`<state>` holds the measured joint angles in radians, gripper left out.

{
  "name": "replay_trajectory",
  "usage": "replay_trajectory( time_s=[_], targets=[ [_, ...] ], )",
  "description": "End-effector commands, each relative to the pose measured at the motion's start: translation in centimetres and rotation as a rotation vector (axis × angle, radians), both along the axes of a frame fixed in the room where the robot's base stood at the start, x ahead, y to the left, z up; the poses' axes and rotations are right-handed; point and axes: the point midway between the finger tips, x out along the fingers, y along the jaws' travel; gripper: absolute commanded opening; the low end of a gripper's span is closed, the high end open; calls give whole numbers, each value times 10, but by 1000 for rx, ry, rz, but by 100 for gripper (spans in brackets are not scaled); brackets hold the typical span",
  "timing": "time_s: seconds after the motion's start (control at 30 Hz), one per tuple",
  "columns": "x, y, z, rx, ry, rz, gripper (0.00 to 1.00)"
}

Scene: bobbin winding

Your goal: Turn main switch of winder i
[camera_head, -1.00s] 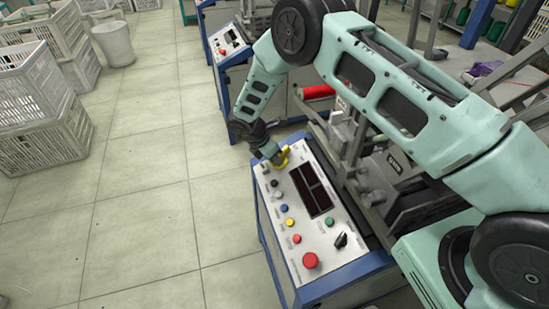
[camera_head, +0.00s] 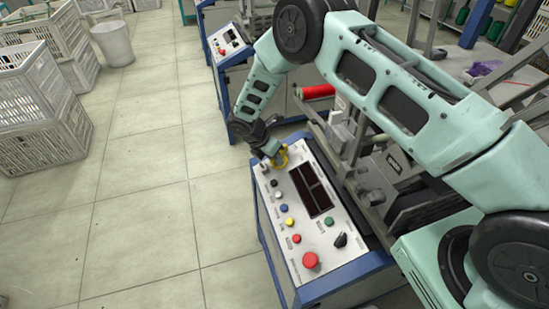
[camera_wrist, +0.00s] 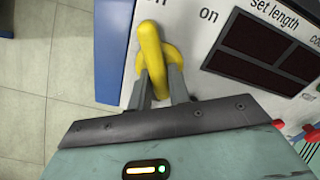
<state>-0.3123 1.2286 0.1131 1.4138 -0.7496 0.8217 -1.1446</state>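The yellow main switch (camera_wrist: 151,48) is a handle on a round yellow base at the panel's far left corner. In the head view the switch (camera_head: 282,158) is partly hidden by my wrist. My gripper (camera_wrist: 158,78) reaches down to it, with one finger on each side of the handle. The fingers appear to touch the handle, so my gripper looks shut on it. The word "on" is printed to the right of the switch in the wrist view. The winder's control panel (camera_head: 320,240) is light grey with a blue frame.
The panel also carries a dark display (camera_head: 315,190), several coloured buttons, a red mushroom button (camera_head: 311,261) and a black knob (camera_head: 340,240). A second winder (camera_head: 228,42) stands behind. White crates (camera_head: 40,110) stand at the left. The tiled floor between is clear.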

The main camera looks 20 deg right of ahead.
Motion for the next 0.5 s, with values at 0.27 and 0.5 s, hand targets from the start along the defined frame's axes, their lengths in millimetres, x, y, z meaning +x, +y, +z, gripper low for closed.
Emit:
replay_trajectory(
  time_s=[0.27,0.5],
  targets=[
    [0,0,0,0,0,-1,38],
    [1,7,12,2,-4,-2,38]
  ],
)
